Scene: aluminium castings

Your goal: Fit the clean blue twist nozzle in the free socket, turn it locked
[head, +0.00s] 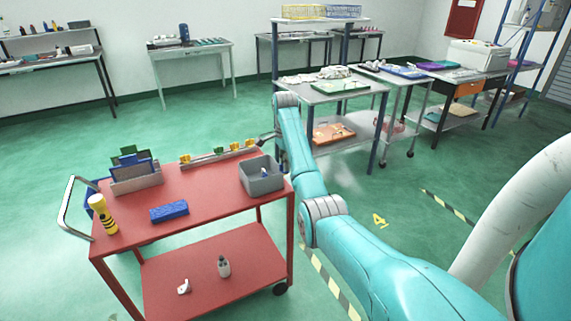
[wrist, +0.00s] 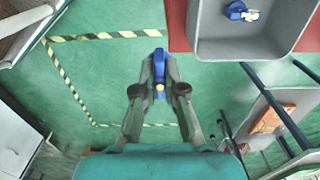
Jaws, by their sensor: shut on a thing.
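My gripper (wrist: 159,88) is shut on a blue nozzle (wrist: 159,62), which sticks out past the fingertips with a small yellow spot near the tips. In the wrist view there is green floor below it. In the head view my gripper (head: 267,137) is small and partly hidden by my arm, beyond the cart's back right corner; the held nozzle cannot be made out there. A rail (head: 205,158) with several yellow pieces (head: 234,146) lies along the cart's back edge. Its sockets are too small to tell apart. A blue-and-white piece (wrist: 240,12) lies in the grey bin (wrist: 215,45).
The red cart (head: 215,197) also carries the grey bin (head: 262,180), a blue block (head: 169,212), a yellow-and-black torch (head: 102,214) and a rack of upright panels (head: 137,180). A grey bench (head: 330,95) stands behind. The cart's middle is clear.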

